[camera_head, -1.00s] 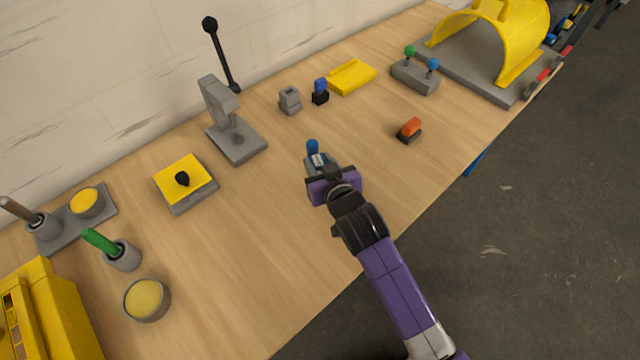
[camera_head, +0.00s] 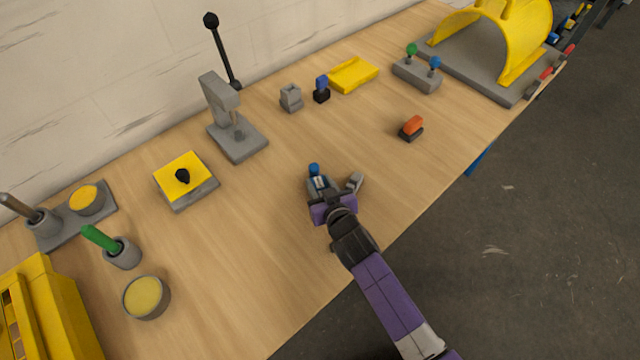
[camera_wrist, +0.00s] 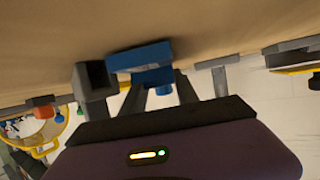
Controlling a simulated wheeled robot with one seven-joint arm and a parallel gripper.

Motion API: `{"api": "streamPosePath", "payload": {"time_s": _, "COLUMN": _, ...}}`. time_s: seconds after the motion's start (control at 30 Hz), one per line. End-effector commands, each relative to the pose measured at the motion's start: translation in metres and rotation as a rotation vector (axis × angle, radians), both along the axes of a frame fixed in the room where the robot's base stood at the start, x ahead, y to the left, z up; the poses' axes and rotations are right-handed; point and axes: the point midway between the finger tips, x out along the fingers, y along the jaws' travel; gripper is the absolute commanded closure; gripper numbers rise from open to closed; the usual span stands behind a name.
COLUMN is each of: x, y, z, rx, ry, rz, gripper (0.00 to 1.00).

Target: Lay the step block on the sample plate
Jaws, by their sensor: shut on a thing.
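My gripper (camera_head: 317,182) is low over the middle of the bench, shut on a small blue piece, which I take for the step block (camera_head: 314,169). In the wrist view the block (camera_wrist: 142,57) is a blue bar across the fingers; the fingers and hand hide part of it. I cannot tell whether it touches the bench. A flat yellow plate (camera_head: 353,75), perhaps the sample plate, lies at the back, apart from my gripper. A yellow-topped grey slab with a black knob (camera_head: 186,183) stands to the left; I cannot tell which one is the sample plate.
A small grey block (camera_head: 354,182) sits close to the right of my gripper. A grey lever press (camera_head: 236,135) stands behind left. A grey block (camera_head: 291,98) and a blue-black piece (camera_head: 321,90) stand at the back; an orange-topped piece (camera_head: 411,128) is right. Bench wood between is clear.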

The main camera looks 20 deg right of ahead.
Motion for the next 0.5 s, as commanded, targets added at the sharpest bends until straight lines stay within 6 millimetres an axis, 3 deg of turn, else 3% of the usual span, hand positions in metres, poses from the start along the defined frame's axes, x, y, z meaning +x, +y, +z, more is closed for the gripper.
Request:
{"api": "streamPosePath", "payload": {"time_s": 0.17, "x": 0.0005, "y": 0.0001, "z": -0.0036, "rx": 0.0, "ry": -0.002, "rz": 0.0, "gripper": 1.0}}
{"api": "streamPosePath", "payload": {"time_s": 0.2, "x": -0.0001, "y": -0.0001, "z": -0.0033, "rx": 0.0, "ry": 0.0, "rz": 0.0, "gripper": 0.58}}
{"api": "streamPosePath", "payload": {"time_s": 0.3, "x": -0.0002, "y": -0.0001, "z": -0.0032, "rx": 0.0, "ry": 0.001, "rz": 0.0, "gripper": 0.42}}
{"api": "streamPosePath", "payload": {"time_s": 0.5, "x": -0.0002, "y": 0.0, "z": -0.0031, "rx": 0.0, "ry": 0.001, "rz": 0.0, "gripper": 0.42}}
